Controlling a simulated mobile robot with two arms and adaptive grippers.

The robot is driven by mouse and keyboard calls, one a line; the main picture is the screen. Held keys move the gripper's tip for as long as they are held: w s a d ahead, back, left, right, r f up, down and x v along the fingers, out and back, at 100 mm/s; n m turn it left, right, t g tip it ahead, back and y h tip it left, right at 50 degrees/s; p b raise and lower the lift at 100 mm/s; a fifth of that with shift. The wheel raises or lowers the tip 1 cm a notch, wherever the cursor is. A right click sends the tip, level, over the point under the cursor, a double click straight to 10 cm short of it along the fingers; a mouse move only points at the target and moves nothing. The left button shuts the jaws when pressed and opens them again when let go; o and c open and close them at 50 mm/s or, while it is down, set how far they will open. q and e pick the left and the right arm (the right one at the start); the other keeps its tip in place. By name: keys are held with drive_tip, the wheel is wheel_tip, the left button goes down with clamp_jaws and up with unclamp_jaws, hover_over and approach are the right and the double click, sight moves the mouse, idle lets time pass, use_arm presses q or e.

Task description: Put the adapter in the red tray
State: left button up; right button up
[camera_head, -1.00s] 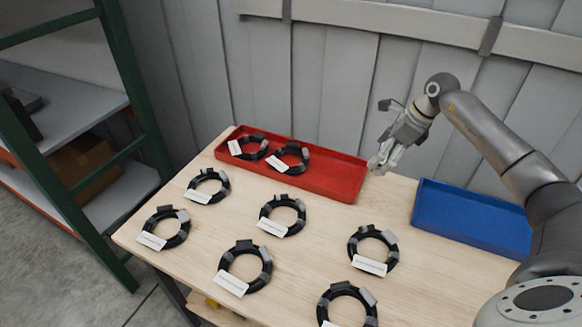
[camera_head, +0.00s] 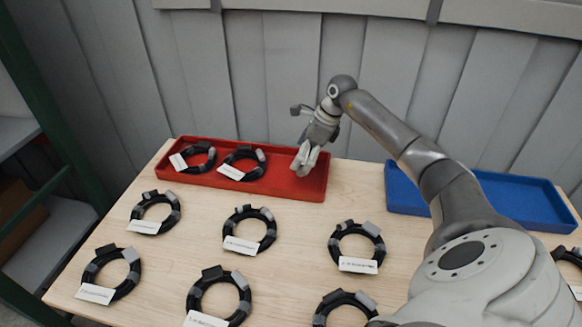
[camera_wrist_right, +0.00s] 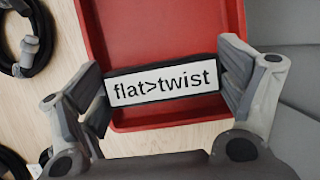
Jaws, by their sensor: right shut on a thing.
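The adapter (camera_wrist_right: 162,84) is a small dark block with a white label reading "flat>twist" in the right wrist view. My right gripper (camera_wrist_right: 165,72) is shut on it, one finger at each end. In that view the red tray (camera_wrist_right: 160,32) lies below and behind the adapter. In the head view my right gripper (camera_head: 303,165) points down over the right part of the red tray (camera_head: 292,189). The adapter cannot be made out there. My left gripper is not in view.
Two coiled black cables with white tags (camera_head: 245,163) lie in the left part of the red tray; its right part looks empty. Several similar coils (camera_head: 268,236) lie on the wooden table. A blue tray (camera_head: 530,197) stands at the right. A grey panelled wall (camera_head: 240,70) rises behind.

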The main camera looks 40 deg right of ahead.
sight(298, 176)
drive_tip(key=x, duration=0.1)
drive_tip(key=b+x, duration=0.1)
drive_tip(key=shift+w+a+f+b, duration=0.1)
drive_tip(key=shift+w+f+b, duration=0.1)
drive_tip(key=shift+w+b, duration=0.1)
drive_tip(key=f, duration=0.1)
drive_tip(key=w+f+b, duration=0.1)
drive_tip(key=f, duration=0.1)
drive_tip(key=shift+b, duration=0.3)
drive_tip(key=shift+s+r, duration=0.2)
drive_tip(key=shift+s, duration=0.2)
drive_tip(key=shift+w+f, duration=0.2)
drive_tip(key=shift+f, duration=0.2)
drive_tip(key=o, duration=0.6)
drive_tip(key=shift+o, duration=1.3)
drive_tip(key=shift+s, duration=0.1)
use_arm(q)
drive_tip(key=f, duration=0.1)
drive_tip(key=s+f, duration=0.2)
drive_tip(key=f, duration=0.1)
